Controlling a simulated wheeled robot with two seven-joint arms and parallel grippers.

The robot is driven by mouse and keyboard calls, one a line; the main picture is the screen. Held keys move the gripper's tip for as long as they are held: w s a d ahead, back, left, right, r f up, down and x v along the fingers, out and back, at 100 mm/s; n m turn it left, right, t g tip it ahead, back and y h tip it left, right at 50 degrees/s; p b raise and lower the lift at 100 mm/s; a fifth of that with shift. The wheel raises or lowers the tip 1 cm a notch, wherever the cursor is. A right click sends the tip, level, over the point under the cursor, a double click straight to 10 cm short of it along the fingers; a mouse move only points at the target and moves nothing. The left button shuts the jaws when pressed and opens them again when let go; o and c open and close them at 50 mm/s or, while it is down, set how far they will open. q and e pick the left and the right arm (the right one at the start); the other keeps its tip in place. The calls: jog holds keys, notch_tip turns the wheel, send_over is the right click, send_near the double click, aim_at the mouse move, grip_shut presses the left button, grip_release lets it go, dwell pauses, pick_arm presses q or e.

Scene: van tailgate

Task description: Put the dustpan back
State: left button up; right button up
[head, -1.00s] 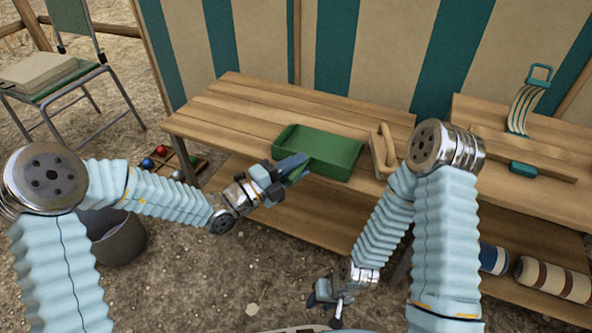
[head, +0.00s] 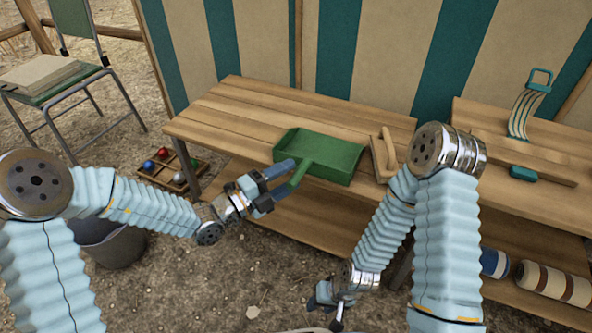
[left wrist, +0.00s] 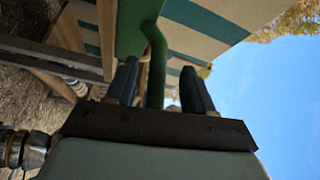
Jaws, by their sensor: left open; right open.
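The green dustpan (head: 325,156) lies on the left wooden table, its handle (head: 299,174) sticking out over the front edge toward me. My left gripper (head: 279,183) is open at the handle, in front of the table edge. In the left wrist view the handle (left wrist: 156,75) runs between the two spread fingers (left wrist: 160,88), and part of the pan (left wrist: 135,25) shows above. I cannot tell whether a finger touches the handle. My right gripper (head: 325,302) is open and empty, low in front of the tables and away from the dustpan.
A wooden tool (head: 383,153) lies right of the dustpan. The right table holds a teal-handled brush (head: 523,173) and a teal fork-like tool (head: 525,108). A bucket (head: 112,245), a tray of balls (head: 172,172) and a chair (head: 70,75) stand left. Rolls (head: 552,283) lie on the lower shelf.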

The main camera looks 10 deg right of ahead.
pick_arm(q)
jog(key=r+v, duration=0.1)
jog(key=v, duration=0.8)
jog(key=s+a+f+m+g+y, duration=0.2)
jog(key=s+f+m+g+y, duration=0.3)
jog(key=s+f+m, duration=0.5)
jog(key=s+a+f+m+g+y, duration=0.25)
jog(key=s+f+m+g, duration=0.4)
jog(key=f+m, duration=0.55)
jog(key=w+a+f+m+t+y, duration=0.1)
jog(key=a+f+m+t+y, duration=0.3)
jog(key=m, duration=1.5)
notch_tip(320, 180, down, 4)
jog(key=shift+w+a+f+y+p, duration=0.1)
jog(key=shift+w+a+y+p, duration=0.25)
jog(key=shift+a+y, duration=0.7)
